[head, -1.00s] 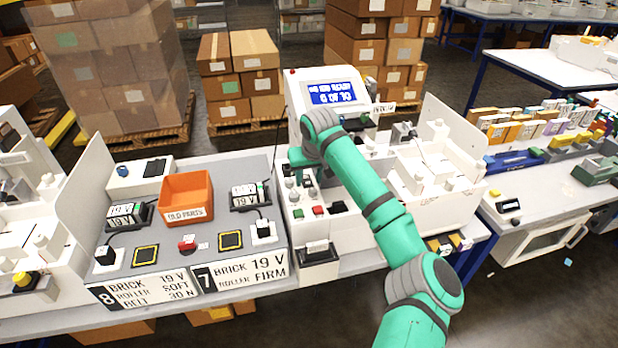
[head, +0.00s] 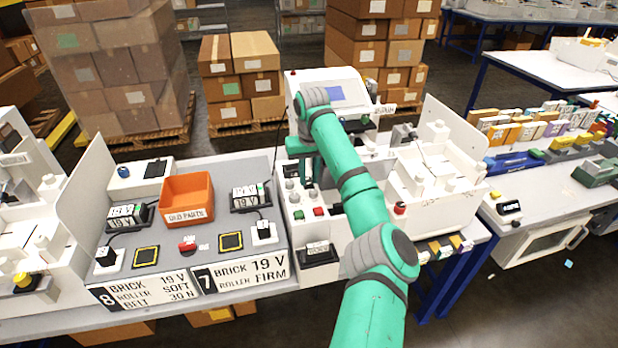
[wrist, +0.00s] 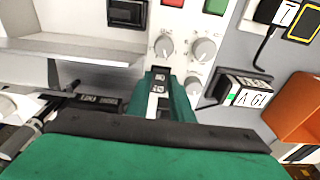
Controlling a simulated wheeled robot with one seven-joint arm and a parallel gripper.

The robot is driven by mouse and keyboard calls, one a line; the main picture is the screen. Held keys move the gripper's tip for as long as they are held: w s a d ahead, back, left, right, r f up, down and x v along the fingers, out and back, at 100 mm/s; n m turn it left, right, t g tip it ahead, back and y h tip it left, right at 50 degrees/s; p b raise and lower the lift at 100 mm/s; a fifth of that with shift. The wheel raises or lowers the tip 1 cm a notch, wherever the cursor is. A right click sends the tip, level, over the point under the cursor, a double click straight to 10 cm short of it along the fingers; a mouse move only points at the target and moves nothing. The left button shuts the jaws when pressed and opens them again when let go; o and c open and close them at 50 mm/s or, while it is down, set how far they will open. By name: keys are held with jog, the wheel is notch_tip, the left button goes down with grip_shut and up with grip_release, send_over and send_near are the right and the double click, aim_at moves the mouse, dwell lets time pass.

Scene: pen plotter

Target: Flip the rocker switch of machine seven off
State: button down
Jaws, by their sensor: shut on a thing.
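Machine seven seems to be the white machine (head: 350,240) right of the panel marked 7; its own number is not readable. My gripper (wrist: 160,88) is low over its control area, behind the knobs. The narrow teal fingers are close together around a small white and dark piece, which I cannot identify for sure. A black inset part (wrist: 127,12), possibly a rocker, lies beside the red button (wrist: 172,3), apart from the fingers. The screen (head: 335,93) shows a plain blue patch without readable text. My arm hides part of the machine in the head view.
Grey knobs (wrist: 164,46) and a green button (wrist: 215,6) are close to the fingers. A red knob (head: 400,208) is right of my arm.

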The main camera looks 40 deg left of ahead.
aim_at(309, 183)
jog(key=shift+w+r+h, duration=0.1)
jog(key=shift+w+h, duration=0.1)
jog(key=shift+h, duration=0.1)
jog(key=c, duration=1.6)
grip_release()
jog(key=shift+a, duration=0.1)
jog(key=shift+o, duration=0.2)
notch_tip(309, 183, up, 11)
jog(key=shift+s+d, duration=0.25)
jog(key=shift+s, duration=0.05)
